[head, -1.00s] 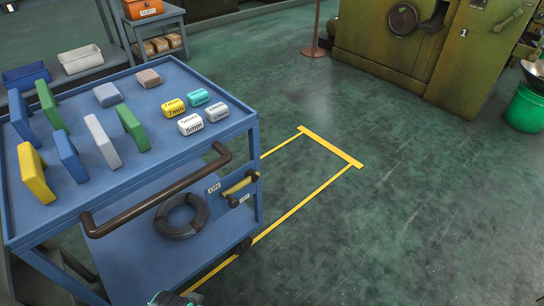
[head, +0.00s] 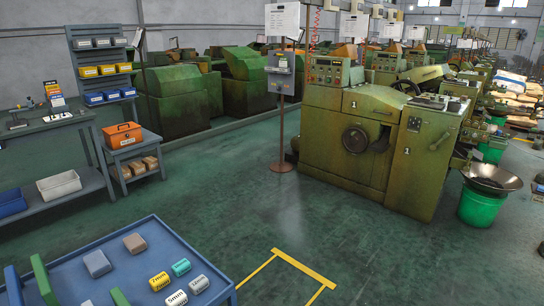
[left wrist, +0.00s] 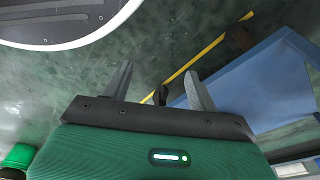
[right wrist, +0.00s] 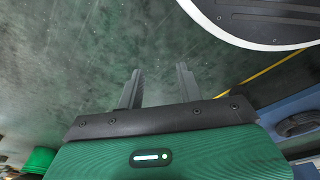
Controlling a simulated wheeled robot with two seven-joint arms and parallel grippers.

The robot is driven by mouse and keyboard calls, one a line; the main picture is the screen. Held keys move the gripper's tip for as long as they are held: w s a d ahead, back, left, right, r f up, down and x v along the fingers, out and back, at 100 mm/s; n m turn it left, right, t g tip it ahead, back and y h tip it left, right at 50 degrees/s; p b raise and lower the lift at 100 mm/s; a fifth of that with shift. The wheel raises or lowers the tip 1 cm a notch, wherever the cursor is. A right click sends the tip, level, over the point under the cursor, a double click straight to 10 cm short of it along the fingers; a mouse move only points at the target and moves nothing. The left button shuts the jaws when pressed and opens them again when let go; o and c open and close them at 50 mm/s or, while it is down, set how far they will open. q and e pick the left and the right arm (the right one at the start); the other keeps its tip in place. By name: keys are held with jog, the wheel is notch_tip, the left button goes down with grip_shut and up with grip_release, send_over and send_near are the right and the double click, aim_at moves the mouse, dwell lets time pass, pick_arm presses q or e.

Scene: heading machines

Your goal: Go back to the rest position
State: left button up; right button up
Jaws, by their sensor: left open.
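My left gripper (left wrist: 158,75) shows in the left wrist view with its two fingers apart and nothing held between them. My right gripper (right wrist: 159,72) shows in the right wrist view, also with its fingers apart and empty over the green floor. Neither gripper shows in the head view now. The white-rimmed dark round plate in both wrist views is my own base.
A blue cart (head: 150,235) with colored blocks stands at the lower left; part of it shows in the left wrist view (left wrist: 262,80). A green machine (head: 350,150), a sign post (head: 281,125) and a green bucket (head: 482,207) stand beyond. The middle floor is clear.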

pick_arm(q)
jog(key=s+a+r+p, duration=0.1)
jog(key=s+r+p, duration=0.3)
jog(key=s+p, duration=0.4)
jog(key=s+a+r+g+p, duration=0.1)
jog(key=s+a+r+p, duration=0.1)
jog(key=s+r+p, duration=0.3)
jog(key=s+p, duration=0.4)
jog(key=p, duration=0.5)
pick_arm(e)
jog(key=s+d+r, duration=0.1)
jog(key=s+r, duration=0.3)
jog(key=s, duration=0.4)
jog(key=s+d+r+g, duration=0.1)
jog(key=s+d+r, duration=0.1)
jog(key=s+r, duration=0.3)
jog(key=s, duration=0.4)
pick_arm(q)
jog(key=shift+w, duration=0.1)
jog(key=shift+c, duration=0.2)
